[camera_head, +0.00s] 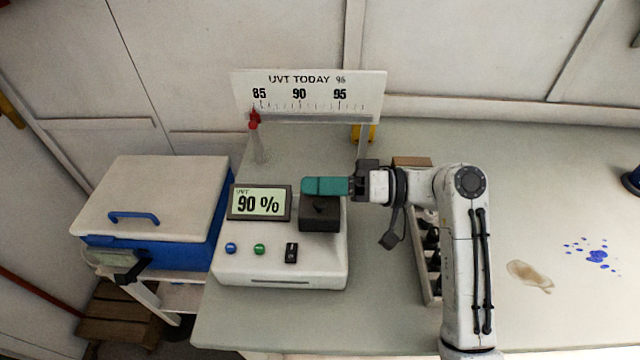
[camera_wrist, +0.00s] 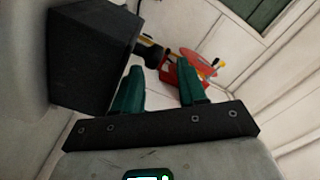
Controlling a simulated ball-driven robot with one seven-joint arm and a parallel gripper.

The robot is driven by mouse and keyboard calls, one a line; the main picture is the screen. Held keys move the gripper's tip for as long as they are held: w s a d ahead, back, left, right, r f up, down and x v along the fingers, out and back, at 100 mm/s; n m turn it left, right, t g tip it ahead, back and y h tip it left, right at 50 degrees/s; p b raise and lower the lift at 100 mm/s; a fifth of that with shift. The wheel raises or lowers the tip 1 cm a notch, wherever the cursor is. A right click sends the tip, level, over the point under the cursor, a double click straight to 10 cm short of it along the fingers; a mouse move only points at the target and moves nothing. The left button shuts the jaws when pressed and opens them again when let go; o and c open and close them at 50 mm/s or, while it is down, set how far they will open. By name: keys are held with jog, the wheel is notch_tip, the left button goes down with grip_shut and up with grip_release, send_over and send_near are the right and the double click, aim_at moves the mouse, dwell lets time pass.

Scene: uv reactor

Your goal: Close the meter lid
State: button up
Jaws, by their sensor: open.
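The white meter (camera_head: 280,268) stands on the bench, its screen reading 90 %. A dark block with the meter lid (camera_head: 320,208) is at the meter's right rear. Its top looks flat with a small raised bit; I cannot tell whether the lid is fully down. My gripper (camera_head: 308,186) has teal fingers pointing left, just behind and above the block, partly overlapping its rear edge in the picture. In the wrist view, my gripper (camera_wrist: 160,68) is open with nothing between the fingers. A dark box-like part (camera_wrist: 98,50), probably the meter's block, is close beside the left finger.
A blue cooler (camera_head: 160,252) with a pale lid stands left of the bench. A rack (camera_head: 430,265) sits under my arm. The bench's right side is mostly clear, with stains.

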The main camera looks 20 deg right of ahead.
jog(key=v, duration=1.2)
jog(key=shift+d+p, duration=0.2)
jog(key=shift+p, duration=0.1)
dwell(0.8)
jog(key=shift+r, duration=0.1)
dwell(0.4)
jog(key=b+v, duration=0.2)
jog(key=v, duration=0.7)
jog(key=shift+d, duration=0.1)
jog(key=shift+v, duration=0.8)
jog(key=shift+s, duration=0.1)
